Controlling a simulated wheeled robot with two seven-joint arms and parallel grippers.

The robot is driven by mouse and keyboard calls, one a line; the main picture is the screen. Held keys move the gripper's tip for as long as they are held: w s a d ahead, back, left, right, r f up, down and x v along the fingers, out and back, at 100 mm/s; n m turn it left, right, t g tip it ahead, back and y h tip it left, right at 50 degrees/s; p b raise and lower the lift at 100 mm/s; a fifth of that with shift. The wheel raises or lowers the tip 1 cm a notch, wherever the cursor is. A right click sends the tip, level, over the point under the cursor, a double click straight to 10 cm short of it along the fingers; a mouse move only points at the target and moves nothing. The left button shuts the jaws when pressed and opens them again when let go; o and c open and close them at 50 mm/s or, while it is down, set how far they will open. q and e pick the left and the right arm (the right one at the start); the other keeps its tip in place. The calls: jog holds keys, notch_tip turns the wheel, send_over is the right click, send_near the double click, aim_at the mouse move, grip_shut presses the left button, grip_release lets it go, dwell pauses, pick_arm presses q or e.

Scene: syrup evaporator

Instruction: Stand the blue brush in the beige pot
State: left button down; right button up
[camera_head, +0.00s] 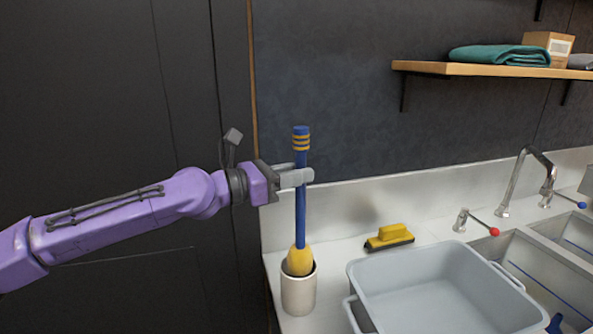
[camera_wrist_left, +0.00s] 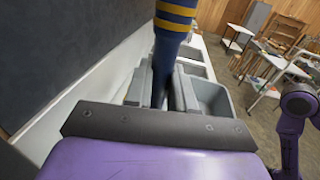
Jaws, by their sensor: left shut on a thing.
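The blue brush (camera_head: 300,215) stands upright, its blue handle banded yellow near the top and its yellow head (camera_head: 300,261) down. The head is at the mouth of the beige pot (camera_head: 298,293), its lower end inside the rim; whether it touches the bottom is hidden. My left gripper (camera_head: 299,177) is shut on the upper handle, from the left. In the left wrist view the banded handle (camera_wrist_left: 174,25) rises between the fingers (camera_wrist_left: 163,88). My right gripper is not in view.
A grey tub (camera_head: 420,290) stands right of the pot on the steel counter, with a yellow scrub brush (camera_head: 389,237) behind it. A faucet (camera_head: 520,180) and sinks are at right. A wooden shelf (camera_head: 480,70) holds a teal towel (camera_head: 499,55) and a box.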

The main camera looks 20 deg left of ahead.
pick_arm(q)
jog(key=shift+f+b, duration=1.9)
jog(key=shift+f, duration=0.8)
jog(key=c, duration=0.9)
grip_release()
jog(key=p, duration=0.7)
send_near(296, 197)
jog(key=shift+a, duration=0.25)
jog(key=shift+f+b, duration=0.1)
jog(key=shift+b, duration=0.2)
